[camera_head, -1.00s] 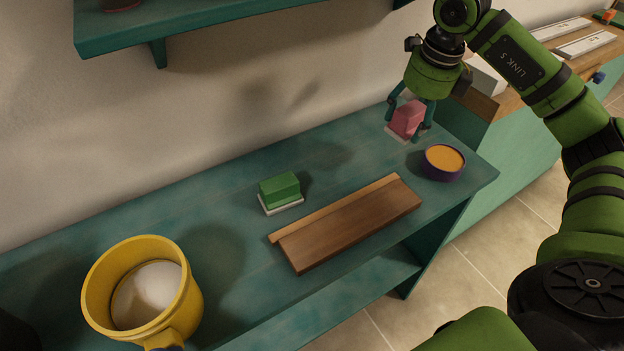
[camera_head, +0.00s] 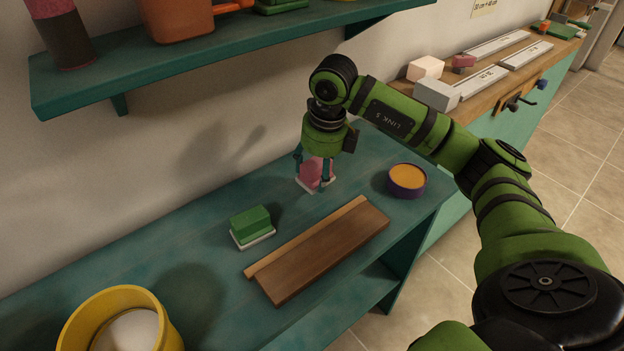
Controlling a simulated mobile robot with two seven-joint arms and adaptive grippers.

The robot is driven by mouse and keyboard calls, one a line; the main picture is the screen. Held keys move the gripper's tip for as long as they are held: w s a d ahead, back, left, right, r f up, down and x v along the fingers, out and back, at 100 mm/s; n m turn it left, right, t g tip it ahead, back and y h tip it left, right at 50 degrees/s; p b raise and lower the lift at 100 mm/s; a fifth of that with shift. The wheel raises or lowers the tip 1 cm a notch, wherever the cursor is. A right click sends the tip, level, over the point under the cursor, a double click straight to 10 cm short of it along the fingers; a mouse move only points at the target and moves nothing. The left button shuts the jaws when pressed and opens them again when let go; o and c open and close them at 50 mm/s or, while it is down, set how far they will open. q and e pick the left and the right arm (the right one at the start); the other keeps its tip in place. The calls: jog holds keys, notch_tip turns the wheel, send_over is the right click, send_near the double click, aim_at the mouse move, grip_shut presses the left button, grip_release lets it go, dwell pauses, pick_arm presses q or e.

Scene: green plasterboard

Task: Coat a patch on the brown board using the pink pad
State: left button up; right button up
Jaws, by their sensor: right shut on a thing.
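The pink pad (camera_head: 314,173), with a pale flat base under it, is held between the fingers of my right gripper (camera_head: 314,169), which points downward. It is over the teal table, behind the far edge of the brown board (camera_head: 325,246). I cannot tell whether its base touches the table. The board lies flat, with a lighter strip along its far edge. No coated patch shows on it. A purple bowl (camera_head: 395,190) of orange material stands right of the pad. My left gripper is not in view.
A green block on a white base (camera_head: 250,225) stands left of the board. A yellow mug-like container (camera_head: 75,333) is at the front left. A teal shelf (camera_head: 220,48) with items hangs above. A wooden counter (camera_head: 500,75) with blocks stands at the back right.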

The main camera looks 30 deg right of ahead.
aim_at(312, 185)
jog(key=shift+w+a+f, duration=0.25)
jog(key=shift+a+f, duration=0.2)
jog(key=shift+a, duration=0.1)
notch_tip(312, 185, down, 4)
jog(key=shift+r+p, duration=0.25)
jog(key=shift+p, duration=0.25)
jog(key=o, duration=1)
jog(key=shift+f, duration=0.1)
jog(key=r, duration=0.2)
jog(key=r+b, duration=0.1)
jog(key=r, duration=0.3)
jog(key=shift+s+a+r+b, duration=0.15)
jog(key=shift+s+a+b, duration=0.1)
jog(key=shift+a+b, duration=0.1)
jog(key=shift+r, duration=0.35)
jog(key=shift+s, duration=0.15)
